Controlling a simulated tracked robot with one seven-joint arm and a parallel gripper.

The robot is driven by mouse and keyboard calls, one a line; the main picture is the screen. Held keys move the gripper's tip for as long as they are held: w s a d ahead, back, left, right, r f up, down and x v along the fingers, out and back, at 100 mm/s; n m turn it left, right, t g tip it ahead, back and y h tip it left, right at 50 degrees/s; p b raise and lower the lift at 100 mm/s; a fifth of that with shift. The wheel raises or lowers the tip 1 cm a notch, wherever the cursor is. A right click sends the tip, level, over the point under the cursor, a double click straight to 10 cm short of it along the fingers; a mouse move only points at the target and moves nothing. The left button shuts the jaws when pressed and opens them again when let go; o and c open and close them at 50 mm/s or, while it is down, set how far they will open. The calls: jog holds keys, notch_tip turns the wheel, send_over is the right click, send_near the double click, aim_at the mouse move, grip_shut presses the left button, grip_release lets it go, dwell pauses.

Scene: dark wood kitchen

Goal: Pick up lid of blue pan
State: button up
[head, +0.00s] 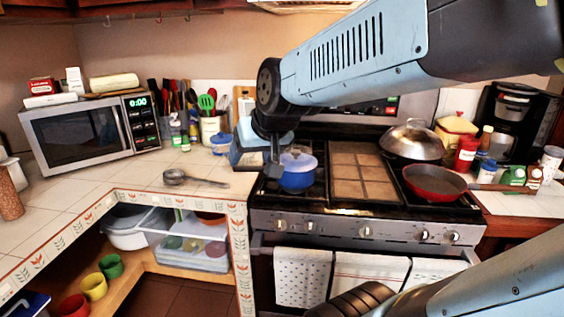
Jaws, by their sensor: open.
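The blue pan (297,180) stands on the left part of the stove. Its blue lid (299,161) is on top and has a knob. My gripper (274,168) is at the left side of the lid in the picture, pointing down and open. I see nothing held in it. One of its dark fingers shows close to the pan's left edge. The other finger and part of the pan's left side are hidden or too small to make out. I cannot tell whether the finger touches the lid.
A griddle (358,178) lies mid-stove. A red frying pan (434,183) and a domed silver lid (411,140) are to its right. A metal ladle (195,179) lies on the tiled counter (85,190). A utensil crock (212,131) and a microwave (88,128) stand behind.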

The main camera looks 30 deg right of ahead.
jog(key=w+f+m+t, duration=0.1)
jog(key=w+m+t, duration=0.15)
jog(key=w, duration=0.75)
jog(key=m+h, duration=0.9)
jog(key=h, duration=0.7)
send_near(294, 154)
jog(key=shift+n+g, duration=0.25)
jog(key=shift+n, duration=0.1)
jog(key=x, duration=0.4)
jog(key=r+x, duration=0.1)
jog(key=x, duration=0.1)
jog(key=shift+w, duration=0.4)
jog(key=shift+f+x, duration=0.15)
jog(key=shift+x, duration=1.2)
jog(key=shift+f+x, duration=0.1)
jog(key=shift+x, duration=1.2)
jog(key=shift+s+d, duration=0.1)
jog(key=shift+c, duration=0.4)
jog(key=c, duration=1)
